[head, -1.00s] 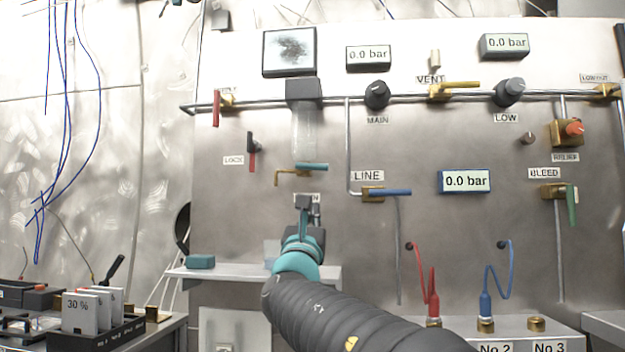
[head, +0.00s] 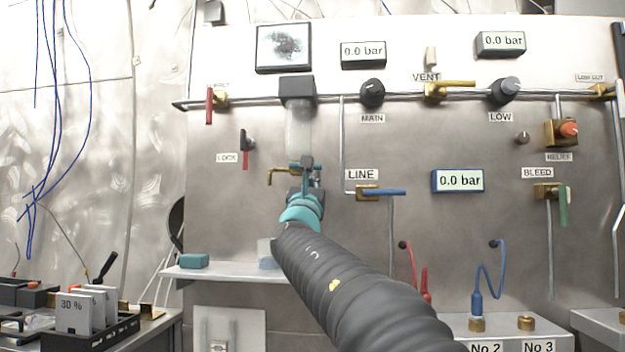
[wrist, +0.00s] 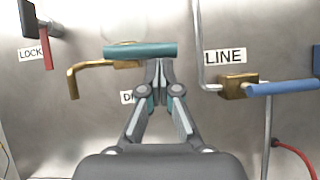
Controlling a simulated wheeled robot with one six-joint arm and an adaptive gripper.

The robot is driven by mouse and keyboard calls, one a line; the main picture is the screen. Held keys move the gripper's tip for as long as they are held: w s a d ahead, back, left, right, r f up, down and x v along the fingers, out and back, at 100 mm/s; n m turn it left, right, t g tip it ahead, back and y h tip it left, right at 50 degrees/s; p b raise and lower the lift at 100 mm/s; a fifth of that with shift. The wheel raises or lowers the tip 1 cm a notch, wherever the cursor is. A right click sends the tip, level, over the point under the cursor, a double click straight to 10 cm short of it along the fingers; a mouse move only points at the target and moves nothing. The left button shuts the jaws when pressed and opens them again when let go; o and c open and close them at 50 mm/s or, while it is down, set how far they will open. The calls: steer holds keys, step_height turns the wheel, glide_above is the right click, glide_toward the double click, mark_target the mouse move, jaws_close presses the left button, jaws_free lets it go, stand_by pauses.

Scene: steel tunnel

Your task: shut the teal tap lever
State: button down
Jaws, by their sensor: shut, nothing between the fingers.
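The teal tap lever (wrist: 140,50) lies crosswise, level, on a brass tap with a bent spout (wrist: 88,72) pointing down at its left end. In the head view the brass spout (head: 280,172) shows left of my gripper, and the teal lever (head: 296,167) is partly hidden behind it. My gripper (wrist: 158,64) is shut and empty. Its fingertips are just below the right half of the lever in the wrist view; I cannot tell whether they touch it. The label under the tap is mostly hidden by my gripper.
The blue LINE lever (wrist: 285,87) on its brass valve is close on the right. The red LOCK lever (wrist: 47,52) is at the left. A clear cylinder (head: 298,130) hangs above the tap. A shelf (head: 225,272) with a teal block (head: 194,261) is below.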

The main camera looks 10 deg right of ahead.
steer(key=shift+s+d+r, duration=0.1)
steer(key=shift+r, duration=0.7)
